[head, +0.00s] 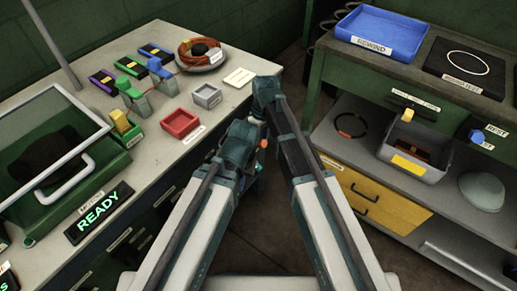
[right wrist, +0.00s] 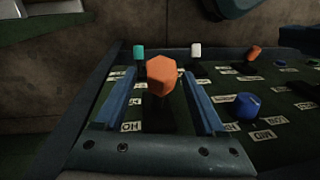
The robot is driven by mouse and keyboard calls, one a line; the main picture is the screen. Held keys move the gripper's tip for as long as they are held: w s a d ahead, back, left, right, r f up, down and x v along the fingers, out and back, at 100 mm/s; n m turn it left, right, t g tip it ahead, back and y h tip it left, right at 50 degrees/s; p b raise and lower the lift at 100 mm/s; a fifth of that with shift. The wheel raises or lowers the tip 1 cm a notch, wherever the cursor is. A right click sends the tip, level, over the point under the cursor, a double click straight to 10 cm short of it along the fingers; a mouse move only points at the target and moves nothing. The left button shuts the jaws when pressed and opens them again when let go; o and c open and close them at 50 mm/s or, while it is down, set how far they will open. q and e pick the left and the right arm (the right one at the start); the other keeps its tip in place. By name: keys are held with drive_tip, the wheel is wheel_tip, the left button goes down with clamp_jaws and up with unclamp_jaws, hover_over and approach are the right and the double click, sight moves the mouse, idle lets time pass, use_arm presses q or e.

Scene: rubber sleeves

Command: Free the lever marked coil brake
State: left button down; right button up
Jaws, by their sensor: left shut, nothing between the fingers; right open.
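No label reading coil brake is legible, so I cannot tell which lever it is. My right gripper (right wrist: 162,72) is open over a dark labelled panel (right wrist: 155,115) in the right wrist view. An orange knob (right wrist: 161,76) shows between its fingers; I cannot tell whether they touch it. My left gripper (head: 257,184) is shut and empty, low beside the bench's right end, partly hidden by my arms.
The left bench holds a red tray (head: 181,124), a grey tray (head: 207,96), a wound orange coil (head: 187,55) and a READY display (head: 99,212). The right bench holds a blue tray (head: 382,32) and a black mat (head: 437,60). A dark floor gap separates the benches.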

drive_tip(key=shift+f, duration=0.25)
clamp_jaws()
idle(1.4)
